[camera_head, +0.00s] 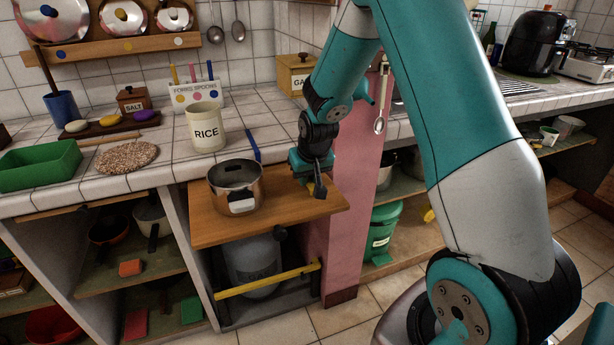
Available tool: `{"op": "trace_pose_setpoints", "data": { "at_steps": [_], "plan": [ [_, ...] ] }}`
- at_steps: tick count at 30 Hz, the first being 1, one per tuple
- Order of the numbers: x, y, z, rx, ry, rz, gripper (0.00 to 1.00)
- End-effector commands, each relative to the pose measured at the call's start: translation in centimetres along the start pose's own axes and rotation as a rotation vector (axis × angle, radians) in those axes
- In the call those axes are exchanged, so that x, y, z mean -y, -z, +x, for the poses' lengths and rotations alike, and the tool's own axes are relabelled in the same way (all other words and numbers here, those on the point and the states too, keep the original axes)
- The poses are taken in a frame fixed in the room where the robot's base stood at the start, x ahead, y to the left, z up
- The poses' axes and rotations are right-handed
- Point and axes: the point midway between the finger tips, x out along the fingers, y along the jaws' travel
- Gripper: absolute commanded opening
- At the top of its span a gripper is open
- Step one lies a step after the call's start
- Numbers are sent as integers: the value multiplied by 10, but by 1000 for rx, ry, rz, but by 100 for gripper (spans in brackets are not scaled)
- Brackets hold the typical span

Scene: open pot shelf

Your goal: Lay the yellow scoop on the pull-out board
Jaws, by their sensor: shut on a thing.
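The pull-out board (275,222) is a plain brown wooden slab that juts out below the tiled counter. My gripper (318,187) points down over the right part of the board, close to its surface. It is shut on the yellow scoop (310,187), of which only a small yellow patch shows between the dark fingers. The rest of the scoop is hidden by the gripper. I cannot tell whether the scoop touches the board.
A steel pot (222,190) stands on the board's left part. A pink pillar (352,170) rises close on the right. A white rice canister (206,130) is on the counter. The board's front middle is clear.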

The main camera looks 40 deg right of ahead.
Motion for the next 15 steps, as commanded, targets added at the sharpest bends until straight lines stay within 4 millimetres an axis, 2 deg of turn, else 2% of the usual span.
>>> {"op": "trace_pose_setpoints", "data": {
  "at_steps": [5, 6, 9, 15],
  "plan": [
    [0, -2, 4, 0, 0, 0, 0],
    [0, -1, 3, 0, 0, 0, 23],
    [0, -1, 3, 0, 0, 0, 41],
    [0, -1, 3, 0, 0, 0, 41]
  ]
}}
